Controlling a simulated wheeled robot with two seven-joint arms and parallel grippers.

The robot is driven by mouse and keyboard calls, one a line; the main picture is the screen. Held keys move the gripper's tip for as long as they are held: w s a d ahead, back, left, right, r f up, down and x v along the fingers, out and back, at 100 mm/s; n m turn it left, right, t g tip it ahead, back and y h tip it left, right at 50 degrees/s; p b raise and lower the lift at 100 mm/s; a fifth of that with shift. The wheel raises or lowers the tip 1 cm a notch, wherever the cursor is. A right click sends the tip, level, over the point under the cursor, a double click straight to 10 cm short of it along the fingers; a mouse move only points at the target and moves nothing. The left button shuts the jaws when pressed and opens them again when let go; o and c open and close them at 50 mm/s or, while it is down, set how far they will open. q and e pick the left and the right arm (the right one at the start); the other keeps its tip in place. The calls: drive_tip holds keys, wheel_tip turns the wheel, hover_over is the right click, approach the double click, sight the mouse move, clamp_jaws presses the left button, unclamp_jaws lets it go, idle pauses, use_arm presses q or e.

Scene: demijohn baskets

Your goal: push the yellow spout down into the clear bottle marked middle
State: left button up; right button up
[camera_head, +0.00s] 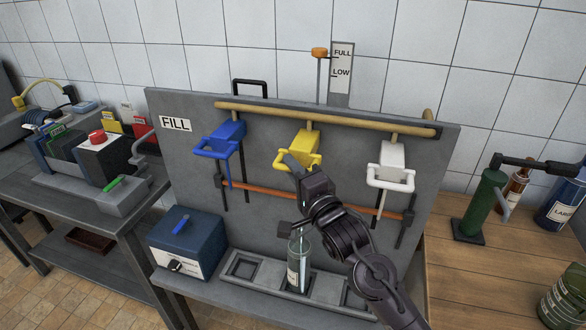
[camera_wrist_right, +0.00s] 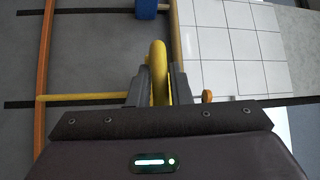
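The yellow spout (camera_head: 307,142) hangs in the middle of the grey panel, below the tan pipe. My right gripper (camera_head: 292,165) is at its front handle. In the right wrist view the yellow handle bar (camera_wrist_right: 159,68) lies between the two fingers (camera_wrist_right: 160,88), which look closed against it. The clear bottle (camera_head: 299,262) stands upright in the middle recess of the ledge below, with a white label whose text I cannot read. My gripper and arm hide the spout's lower part and the space above the bottle's mouth. My left gripper is not in view.
A blue spout (camera_head: 225,137) hangs to the left and a white spout (camera_head: 392,165) to the right. An orange bar (camera_head: 260,193) crosses the panel below them. A blue box (camera_head: 188,243) stands left of the recesses. A green pump (camera_head: 482,205) stands on the right table.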

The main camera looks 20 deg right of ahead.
clamp_jaws()
drive_tip(key=shift+f, duration=0.1)
wheel_tip(320, 180, down, 18)
drive_tip(key=b, duration=0.7)
drive_tip(key=shift+r, duration=0.25)
drive_tip(key=shift+o, duration=2.4)
unclamp_jaws()
drive_tip(key=b+v, duration=0.1)
drive_tip(key=v, duration=0.6)
drive_tip(key=shift+s, duration=0.4)
